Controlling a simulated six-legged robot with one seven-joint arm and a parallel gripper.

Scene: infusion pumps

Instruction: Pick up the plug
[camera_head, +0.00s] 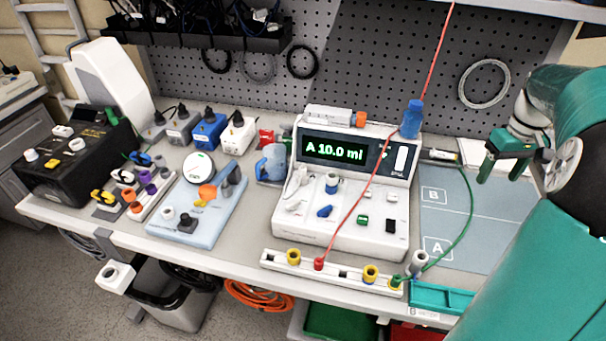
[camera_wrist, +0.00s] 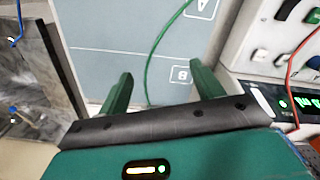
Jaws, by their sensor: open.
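Several plug-like pieces show, and I cannot tell which one the task means. A blue cylindrical piece (camera_head: 412,118) with a red cable stands upright at the pump's right top corner. A red plug (camera_head: 319,263) sits in the white strip (camera_head: 335,277) at the table's front. My gripper (camera_head: 503,172) is open and empty above the mat's right side. In the wrist view its green fingers (camera_wrist: 161,88) are apart, with the green cable (camera_wrist: 152,65) beyond them.
The white pump (camera_head: 340,225) reads "A 10.0 ml". A grey-blue mat (camera_head: 470,215) marked A and B lies to its right, mostly clear. A teal tray (camera_head: 440,298) sits at the front edge. Devices and colored plugs crowd the left. A pegboard (camera_head: 400,50) stands behind.

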